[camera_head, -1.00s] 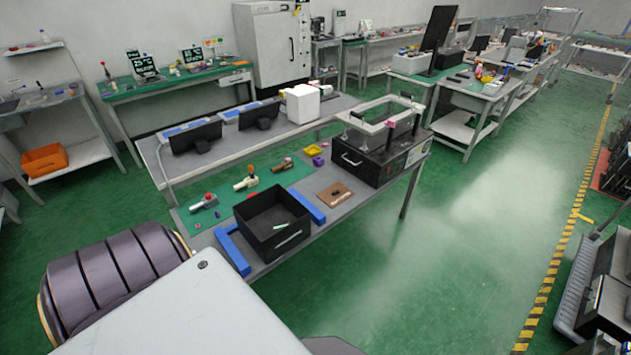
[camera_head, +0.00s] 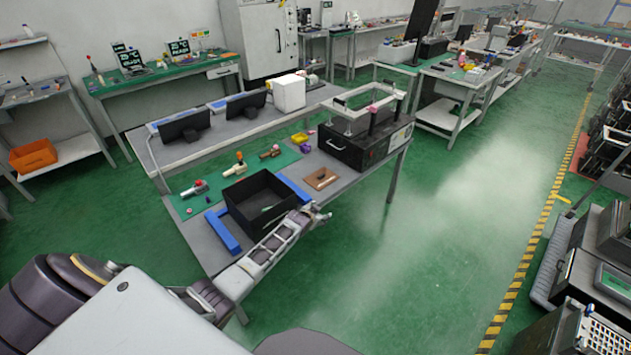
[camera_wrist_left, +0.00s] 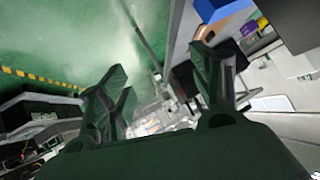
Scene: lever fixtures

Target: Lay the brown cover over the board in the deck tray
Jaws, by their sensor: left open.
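The brown cover (camera_head: 320,178), a small flat plate with a dark grip on top, lies on the grey table between the black bin and the black deck unit. The deck unit (camera_head: 352,148) is a black box with a front handle and a white open frame (camera_head: 370,99) raised above it. I cannot make out a board in it. My left gripper (camera_head: 320,214) is open and empty, past the table's front edge, below the brown cover in the picture. Its spread fingers also show in the left wrist view (camera_wrist_left: 165,85). My right gripper is out of view.
The black bin (camera_head: 238,193) holds a pale piece and stands between blue blocks (camera_head: 221,231). Monitors and a white box (camera_head: 288,93) stand further back. Floor right of the table is clear.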

